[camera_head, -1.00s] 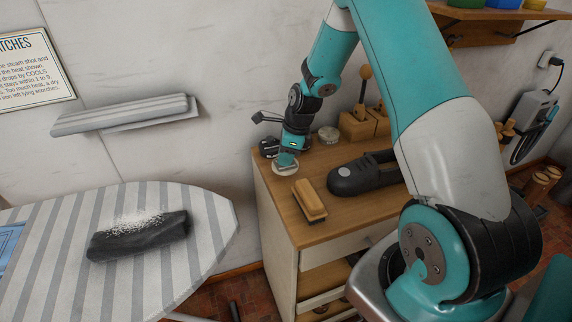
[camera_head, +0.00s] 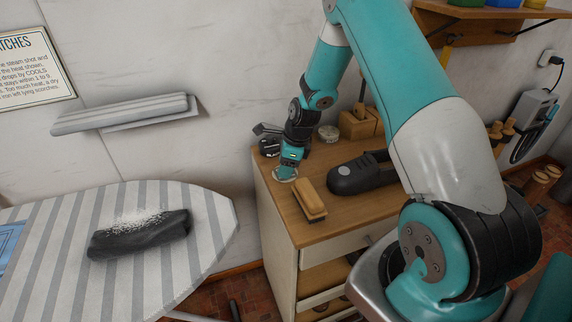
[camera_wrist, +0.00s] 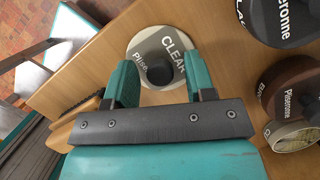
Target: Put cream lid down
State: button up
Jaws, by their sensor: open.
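In the head view the lid (camera_head: 287,177) is partly hidden under my gripper (camera_head: 290,168). In the wrist view my gripper (camera_wrist: 160,65) is open. Its two teal fingers stand on either side of the knob, with a visible gap around it. Whether the fingertips touch the lid's face cannot be told.
A wooden brush (camera_head: 310,200) lies close to the right of the lid. A dark iron-like tool (camera_head: 362,174) is further right. Dark labelled containers (camera_wrist: 283,18) (camera_wrist: 290,85) stand near the lid. A striped ironing board (camera_head: 60,250) is left.

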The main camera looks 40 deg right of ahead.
aim_at(296, 173)
jog(key=v, duration=1.2)
jog(key=s+a+r+n, duration=0.2)
jog(key=a+r+n, duration=0.2)
jog(key=a+n, duration=0.15)
jog(key=s+a+r+n, duration=0.3)
jog(key=a+r+n, duration=0.15)
jog(key=a, duration=0.25)
jog(key=s+a+r+n+g+y, duration=0.1)
jog(key=s+a+r+n, duration=0.2)
jog(key=s+a+n, duration=0.4)
jog(key=s+a+r+n, duration=0.3)
jog(key=s+a+n, duration=0.4)
jog(key=s+n, duration=0.7)
jog(key=shift+n+g+y+b, duration=0.4)
jog(key=shift+n, duration=0.6)
jog(key=shift+s+r, duration=0.1)
jog(key=shift+r, duration=0.05)
